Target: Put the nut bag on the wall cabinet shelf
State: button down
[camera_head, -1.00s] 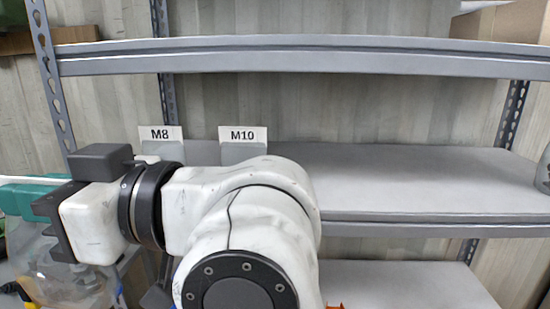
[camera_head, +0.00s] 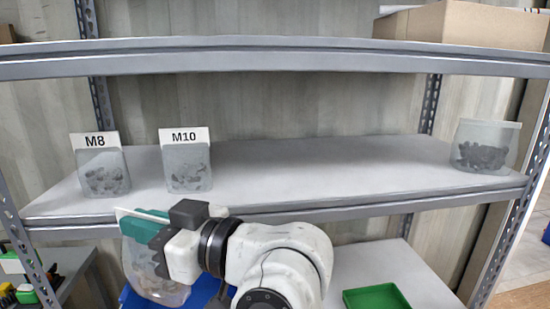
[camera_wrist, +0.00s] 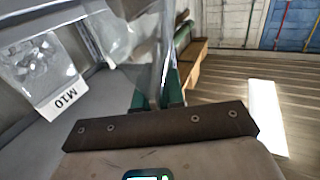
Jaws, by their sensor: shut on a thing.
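My gripper (camera_head: 150,228) is shut on the top edge of a clear nut bag (camera_head: 165,285), which hangs below the green fingers. The bag is at the lower left of the head view, in front of and below the middle shelf's front edge. The wall cabinet shelf (camera_head: 320,165) is a grey board with a wide bare stretch in its middle. In the wrist view my gripper (camera_wrist: 158,95) has a thin translucent piece between its fingers. My arm hides part of the shelf's front edge.
On the shelf's left stand clear bags labelled M8 (camera_head: 103,175) and M10 (camera_head: 187,170); M10 also shows in the wrist view (camera_wrist: 40,65). An unlabelled bag (camera_head: 483,150) stands at the right end. An upper shelf (camera_head: 280,60) overhangs. A green tray (camera_head: 376,300) lies below.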

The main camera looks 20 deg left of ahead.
jog(key=w+d+f+m+t, duration=0.4)
jog(key=w+d+f+t, duration=0.2)
jog(key=w+f, duration=0.35)
jog(key=w+d+f+m+t+h, duration=0.3)
jog(key=w+d+f+m+t, duration=0.15)
jog(key=d+f, duration=0.45)
jog(key=w+d+f+m+t+h, duration=0.3)
jog(key=d+f+t, duration=0.2)
jog(key=d+f, duration=0.4)
jog(key=s+d+f+m+t+h, duration=0.2)
jog(key=s+d+f+h, duration=0.4)
jog(key=d+f, duration=0.4)
jog(key=s+d+f+m+t+h, duration=0.2)
jog(key=s+d+f+m+h, duration=0.3)
jog(key=d+f, duration=0.5)
jog(key=s+d+h, duration=0.1)
jog(key=s+d, duration=0.1)
jog(key=d, duration=0.4)
jog(key=shift+f, duration=0.2)
jog(key=shift+s+a+m, duration=0.1)
jog(key=shift+m, duration=0.15)
